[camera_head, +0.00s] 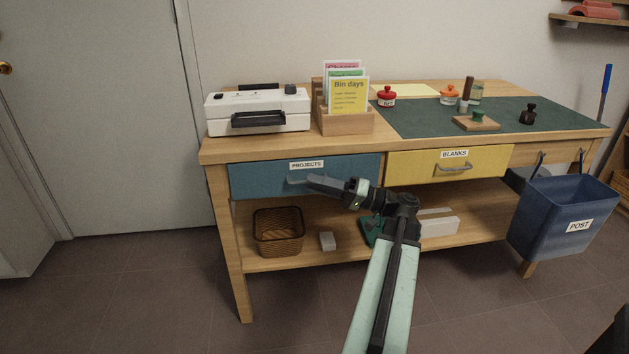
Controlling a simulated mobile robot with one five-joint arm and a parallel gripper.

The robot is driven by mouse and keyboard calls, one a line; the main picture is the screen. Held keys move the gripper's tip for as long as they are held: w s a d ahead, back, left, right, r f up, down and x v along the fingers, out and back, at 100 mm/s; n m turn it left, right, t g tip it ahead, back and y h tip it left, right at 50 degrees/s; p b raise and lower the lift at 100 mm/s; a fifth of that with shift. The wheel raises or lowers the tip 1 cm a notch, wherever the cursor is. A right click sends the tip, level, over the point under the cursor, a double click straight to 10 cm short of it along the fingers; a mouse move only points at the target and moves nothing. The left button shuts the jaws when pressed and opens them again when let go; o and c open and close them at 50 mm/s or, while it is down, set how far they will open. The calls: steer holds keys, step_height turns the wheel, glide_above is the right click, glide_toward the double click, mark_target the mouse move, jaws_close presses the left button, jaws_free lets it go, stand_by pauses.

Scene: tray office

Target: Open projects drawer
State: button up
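The blue projects drawer (262,180) is at the left of the wooden desk's front, under a white label reading PROJECTS (308,165). Its front looks flush with the desk frame. My gripper (302,183) reaches in from the right and is in front of the drawer's right half, at the place of the handle. The handle is mostly hidden behind or between the fingers. I cannot tell whether the fingers are open or shut on it.
The yellow blanks drawer (430,164) with a metal handle is to the right. A blue post bin (563,215) hangs at the desk's right end. A wicker basket (279,232) sits on the lower shelf (290,264). Floor (170,300) in front of the desk is clear.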

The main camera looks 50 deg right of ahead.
steer(key=shift+w+a, duration=0.2)
steer(key=shift+w, duration=0.2)
jaws_close()
stand_by(1.2)
